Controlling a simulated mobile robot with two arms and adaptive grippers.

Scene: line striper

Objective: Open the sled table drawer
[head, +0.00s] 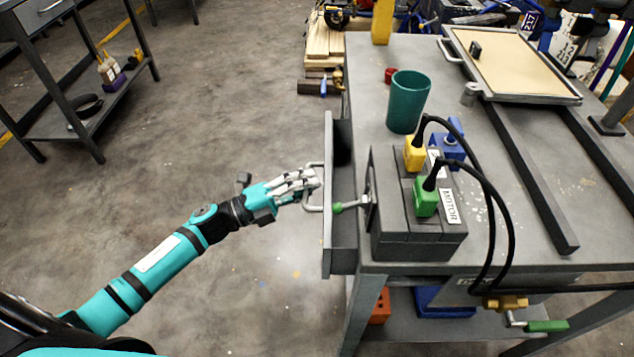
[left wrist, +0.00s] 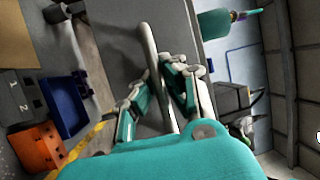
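The sled table (head: 460,230) is grey and stands at the right in the head view. Its drawer (head: 328,245) sticks out part way from the table's left side, and a strip of dark inside shows behind the front. The drawer handle (head: 307,207) is a pale metal bow on the outer face. My left gripper (head: 312,182) is at this handle. In the left wrist view, the handle bar (left wrist: 148,45) passes between the fingertips of my left gripper (left wrist: 157,74), which close in on it from both sides. My right gripper is not in view.
On the table stand a green cup (head: 408,102), a grey motor block (head: 420,240) with cabled plugs, and a framed board (head: 515,62). A green-tipped lever (head: 350,205) juts over the drawer. A grey shelf cart (head: 85,115) stands far left; open floor lies between.

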